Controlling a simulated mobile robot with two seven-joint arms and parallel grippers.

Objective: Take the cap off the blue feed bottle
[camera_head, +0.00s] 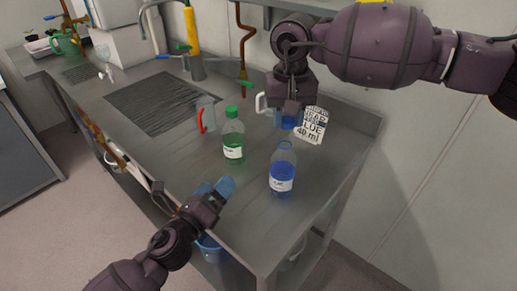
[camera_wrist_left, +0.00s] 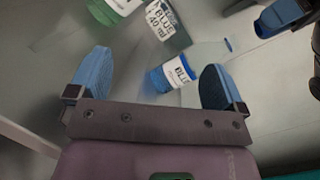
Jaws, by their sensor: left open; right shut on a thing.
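The blue feed bottle (camera_head: 282,172) stands upright near the bench's front right, with blue liquid and a white label. Its neck looks pale in the head view, with no solid cap like the green bottle's. It shows also in the left wrist view (camera_wrist_left: 174,76), between and beyond my left fingers. My left gripper (camera_head: 214,189) is open and empty, left of the bottle at the bench's front edge. My right gripper (camera_head: 288,122) is behind and above the bottle, shut on a small blue thing that looks like the cap; the blue fingers mostly hide it.
A green bottle (camera_head: 233,140) with a green cap stands left of the blue one. A card (camera_head: 312,126) reading "BLUE 40 ml" stands behind it. A red-handled beaker (camera_head: 207,114) and a white-handled jug (camera_head: 262,103) stand further back. The bench is clear right of the blue bottle.

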